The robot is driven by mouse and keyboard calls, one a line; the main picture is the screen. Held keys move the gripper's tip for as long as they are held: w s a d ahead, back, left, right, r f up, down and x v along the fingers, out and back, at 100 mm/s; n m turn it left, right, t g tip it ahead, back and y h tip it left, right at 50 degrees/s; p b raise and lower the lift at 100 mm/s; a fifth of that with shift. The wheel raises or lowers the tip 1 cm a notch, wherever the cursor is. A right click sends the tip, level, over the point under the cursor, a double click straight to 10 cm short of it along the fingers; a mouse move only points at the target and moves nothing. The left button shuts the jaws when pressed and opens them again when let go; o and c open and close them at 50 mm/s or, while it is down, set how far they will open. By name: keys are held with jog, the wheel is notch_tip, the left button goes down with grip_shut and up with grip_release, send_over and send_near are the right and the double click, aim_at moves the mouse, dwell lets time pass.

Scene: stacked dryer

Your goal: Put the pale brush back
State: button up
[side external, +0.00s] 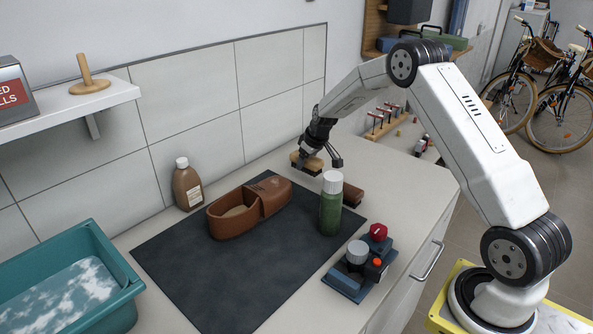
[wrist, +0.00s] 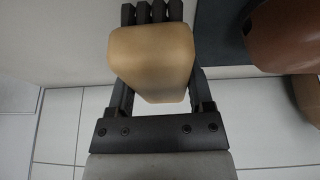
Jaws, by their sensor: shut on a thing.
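The pale brush (side external: 298,158) is tan on top with a darker underside. My gripper (side external: 319,158) is shut on it and holds it near the tiled wall, past the far end of the dark mat; the side view does not make clear whether it touches the counter. In the wrist view the pale brush (wrist: 152,62) fills the space in front of my gripper (wrist: 152,14) and hides part of the fingers. A darker brown brush (side external: 352,194) lies on the counter behind a green bottle.
The green bottle (side external: 330,208) stands at the mat's right edge. A brown bottle (side external: 187,187) is by the wall. A blue block with knobs (side external: 350,280) is in front, a teal basin (side external: 115,298) at left.

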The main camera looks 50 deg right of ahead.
aim_at(305, 169)
jog(key=shift+w+d+f, duration=0.1)
jog(key=shift+w+f, duration=0.1)
jog(key=shift+f, duration=1.6)
jog(key=shift+f, duration=0.15)
jog(key=o, duration=1.2)
jog(key=shift+d+v, duration=0.2)
jog(key=shift+v, duration=5.95)
jog(key=shift+a, duration=0.15)
